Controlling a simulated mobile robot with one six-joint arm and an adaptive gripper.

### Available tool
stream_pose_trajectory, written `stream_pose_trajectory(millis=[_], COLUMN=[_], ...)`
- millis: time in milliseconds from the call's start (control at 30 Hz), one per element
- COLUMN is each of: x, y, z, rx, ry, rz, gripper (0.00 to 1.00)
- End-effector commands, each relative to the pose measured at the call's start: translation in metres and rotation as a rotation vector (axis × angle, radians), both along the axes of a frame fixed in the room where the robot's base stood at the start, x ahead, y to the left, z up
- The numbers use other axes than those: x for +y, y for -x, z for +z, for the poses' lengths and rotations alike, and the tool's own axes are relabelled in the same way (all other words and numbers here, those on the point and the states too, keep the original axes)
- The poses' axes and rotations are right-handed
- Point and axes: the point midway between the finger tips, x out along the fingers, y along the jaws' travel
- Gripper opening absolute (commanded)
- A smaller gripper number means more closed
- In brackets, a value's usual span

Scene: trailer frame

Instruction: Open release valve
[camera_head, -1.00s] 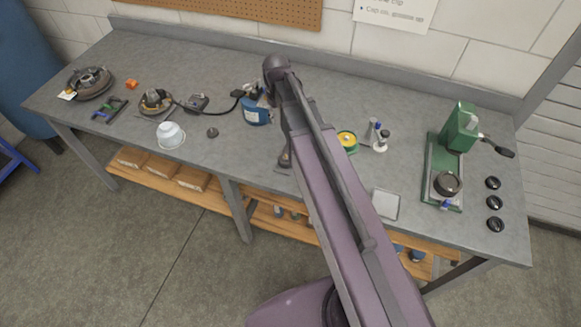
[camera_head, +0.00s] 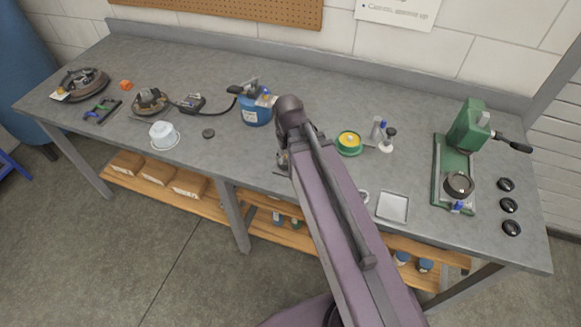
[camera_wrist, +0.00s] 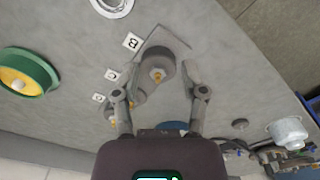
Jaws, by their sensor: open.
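My gripper (camera_wrist: 159,88) is open in the wrist view, with its two fingers apart over the bench. A grey round fitting (camera_wrist: 158,68) with a brass-coloured centre shows between and just beyond the fingertips, on a flat plate. I cannot tell whether a finger touches it. Smaller grey parts with brass bits lie by the left finger, near paper labels B (camera_wrist: 132,42) and C (camera_wrist: 112,74). In the head view, my arm hides most of this spot. A blue canister (camera_head: 256,112) with a dark fitting and blue knob on top stands left of my arm. No part is marked as the release valve.
A green-and-yellow round piece (camera_head: 349,143), a grey tray (camera_head: 392,207) and a green press (camera_head: 467,125) stand right of my arm. A white cup (camera_head: 163,136) and a dark puck (camera_head: 208,133) are to the left. The bench front between them is mostly clear.

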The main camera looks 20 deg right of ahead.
Motion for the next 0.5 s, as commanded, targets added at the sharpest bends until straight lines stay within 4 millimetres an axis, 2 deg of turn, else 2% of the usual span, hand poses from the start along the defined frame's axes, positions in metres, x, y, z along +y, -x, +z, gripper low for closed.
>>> stream_pose_trajectory(millis=[33, 200, 500], x=[0.000, -0.001, -0.001], y=[0.006, 0.015, 0.017], z=[-0.006, -0.011, -0.012], rx=[0.000, 0.000, 0.000], ry=[0.000, 0.000, 0.000], rz=[-0.011, -0.043, -0.056], gripper=[0.56, 0.56, 0.56])
